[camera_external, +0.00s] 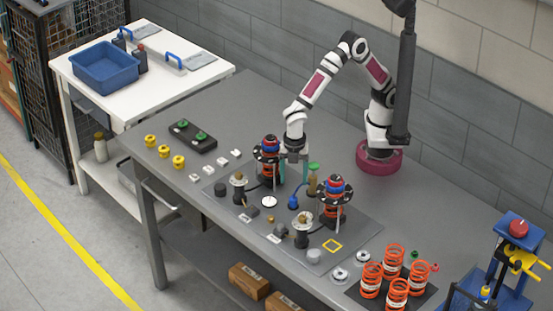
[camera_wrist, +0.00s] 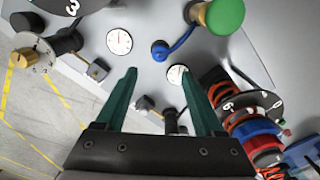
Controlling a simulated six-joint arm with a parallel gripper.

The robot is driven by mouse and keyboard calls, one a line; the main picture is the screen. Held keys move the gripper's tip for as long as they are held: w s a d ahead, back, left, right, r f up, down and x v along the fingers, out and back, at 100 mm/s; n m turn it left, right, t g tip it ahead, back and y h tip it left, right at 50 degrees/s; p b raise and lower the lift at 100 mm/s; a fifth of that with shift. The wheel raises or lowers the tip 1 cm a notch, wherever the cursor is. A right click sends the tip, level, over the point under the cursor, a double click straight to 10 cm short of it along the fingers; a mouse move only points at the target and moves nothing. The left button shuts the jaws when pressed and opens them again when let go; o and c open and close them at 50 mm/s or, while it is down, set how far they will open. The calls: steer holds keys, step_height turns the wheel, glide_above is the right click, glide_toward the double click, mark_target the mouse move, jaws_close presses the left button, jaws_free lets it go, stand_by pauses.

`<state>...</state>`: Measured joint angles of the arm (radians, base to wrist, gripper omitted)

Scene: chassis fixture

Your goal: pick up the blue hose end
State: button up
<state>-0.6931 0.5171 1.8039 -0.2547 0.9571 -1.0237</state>
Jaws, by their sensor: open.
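The blue hose end (camera_external: 293,203) lies on the grey fixture plate (camera_external: 345,258) near the middle of the bench. In the wrist view the blue hose end (camera_wrist: 160,50) is a dark blue fitting on a thin blue hose that runs up and right to a brass part with a green cap (camera_wrist: 226,13). My gripper (camera_external: 293,174) points down above the plate, just behind the hose end. In the wrist view my gripper (camera_wrist: 158,73) has its two green fingers apart with nothing between them. The hose end shows just beyond the fingertips, apart from them.
Spring-and-disc assemblies stand left (camera_external: 268,160) and right (camera_external: 335,200) of the hose end. The green-capped brass part (camera_external: 313,180) is close behind it. A white round gauge (camera_external: 270,202) lies to its left. Orange springs (camera_external: 396,290) stand at the lower right.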

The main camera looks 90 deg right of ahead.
mark_target(293, 198)
step_height(293, 198, down, 9)
steer(key=shift+d+f, duration=0.1)
steer(key=shift+f, duration=0.1)
jaws_close()
stand_by(0.3)
